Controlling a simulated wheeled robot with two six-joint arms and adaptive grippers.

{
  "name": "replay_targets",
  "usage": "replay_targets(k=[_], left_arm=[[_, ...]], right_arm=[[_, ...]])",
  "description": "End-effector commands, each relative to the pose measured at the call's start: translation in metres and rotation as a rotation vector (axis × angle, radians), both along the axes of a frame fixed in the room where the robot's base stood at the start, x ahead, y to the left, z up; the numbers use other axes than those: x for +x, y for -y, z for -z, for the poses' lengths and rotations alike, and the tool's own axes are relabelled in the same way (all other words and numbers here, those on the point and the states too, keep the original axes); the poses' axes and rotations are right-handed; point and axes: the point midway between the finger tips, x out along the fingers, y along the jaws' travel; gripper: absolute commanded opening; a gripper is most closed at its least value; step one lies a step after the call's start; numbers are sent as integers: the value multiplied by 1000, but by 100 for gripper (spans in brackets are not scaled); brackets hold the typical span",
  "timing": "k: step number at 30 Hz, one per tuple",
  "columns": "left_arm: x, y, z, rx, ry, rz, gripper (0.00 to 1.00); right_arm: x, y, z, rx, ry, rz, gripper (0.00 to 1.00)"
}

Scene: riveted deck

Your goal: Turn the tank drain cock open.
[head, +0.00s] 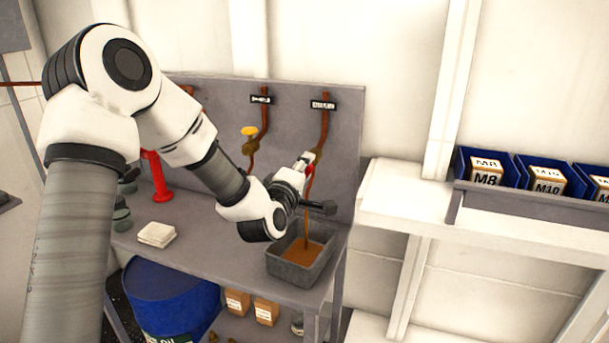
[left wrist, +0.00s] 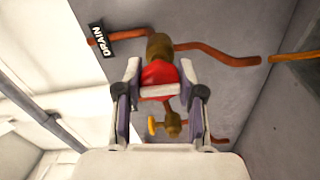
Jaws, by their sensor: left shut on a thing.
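The drain cock has a brass body (left wrist: 158,47) and a red handle (left wrist: 160,78), which also shows in the head view (head: 309,169). It sits on a copper pipe on the grey back panel, under a black label (head: 323,105) that reads DRAIN in the left wrist view. My left gripper (left wrist: 160,88) is shut on the red handle, with a finger on each side. Part of the handle is hidden by the gripper. A brown stream (head: 307,228) falls below the cock into a grey tray (head: 287,271) holding brown liquid. My right gripper is out of view.
A second cock with a yellow handle (head: 249,131) is left of the drain cock. A red post (head: 157,176) and white cloths (head: 157,234) are on the bench. A blue drum (head: 172,302) stands below. Blue bins (head: 490,157) sit on the right shelf.

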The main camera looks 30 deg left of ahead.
Motion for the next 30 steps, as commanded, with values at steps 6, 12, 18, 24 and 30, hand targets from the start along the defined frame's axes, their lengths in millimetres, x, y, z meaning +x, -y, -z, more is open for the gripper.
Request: replay_targets(k=[6,12,18,24,30], left_arm=[[0,0,0,-22,7,-1,3],[0,0,0,-22,6,-1,3],[0,0,0,-22,6,-1,64],[0,0,0,-21,5,0,64],[-10,2,0,-24,4,1,64]], right_arm=[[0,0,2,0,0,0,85],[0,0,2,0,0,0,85],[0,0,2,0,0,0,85],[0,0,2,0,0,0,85],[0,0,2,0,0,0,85]])
